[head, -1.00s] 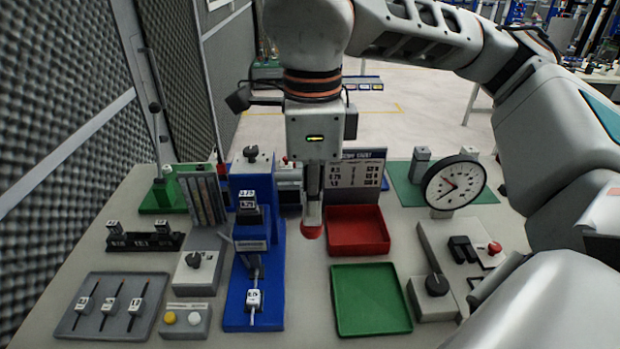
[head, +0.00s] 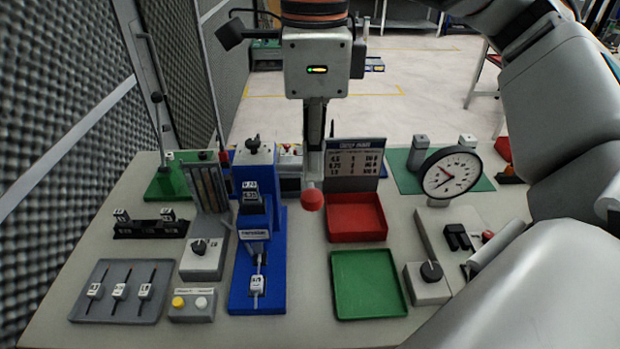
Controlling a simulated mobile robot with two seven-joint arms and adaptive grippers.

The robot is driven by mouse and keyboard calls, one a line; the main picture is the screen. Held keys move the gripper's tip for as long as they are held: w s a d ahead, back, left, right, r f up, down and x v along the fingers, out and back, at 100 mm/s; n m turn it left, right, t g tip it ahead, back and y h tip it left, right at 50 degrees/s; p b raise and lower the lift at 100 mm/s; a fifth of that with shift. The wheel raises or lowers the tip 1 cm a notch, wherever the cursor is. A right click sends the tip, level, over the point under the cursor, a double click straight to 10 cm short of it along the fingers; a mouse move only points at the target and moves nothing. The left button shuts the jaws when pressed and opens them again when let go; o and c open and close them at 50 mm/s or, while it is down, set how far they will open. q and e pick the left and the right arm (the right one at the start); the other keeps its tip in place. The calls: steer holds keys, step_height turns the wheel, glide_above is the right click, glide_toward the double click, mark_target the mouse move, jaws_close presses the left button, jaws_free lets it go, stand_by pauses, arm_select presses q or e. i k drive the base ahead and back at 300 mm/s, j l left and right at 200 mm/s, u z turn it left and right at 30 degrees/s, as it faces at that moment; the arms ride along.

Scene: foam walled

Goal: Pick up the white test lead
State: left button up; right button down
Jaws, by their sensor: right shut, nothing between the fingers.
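My right gripper (head: 312,196) hangs from above near the middle of the head view. It is shut and empty, with a red tip, in front of the left edge of the red tray. A pale lead with a white tag (head: 257,286) lies on the blue stand (head: 272,296), below and left of the gripper and apart from it. Three thin dark leads with white tags (head: 119,291) lie side by side in the grey tray (head: 88,314) at the lower left. I cannot tell for certain which lead is the white one. My left gripper is not in view.
A red tray (head: 357,231) and a green tray (head: 368,290) stand empty right of the blue stand. A dial gauge (head: 452,173) and a black-knobbed grey box (head: 430,289) are further right. A button box (head: 192,305) sits beside the grey tray. Foam walls (head: 60,150) rise at left.

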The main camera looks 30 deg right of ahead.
mark_target(257, 281)
steer(key=k, duration=1)
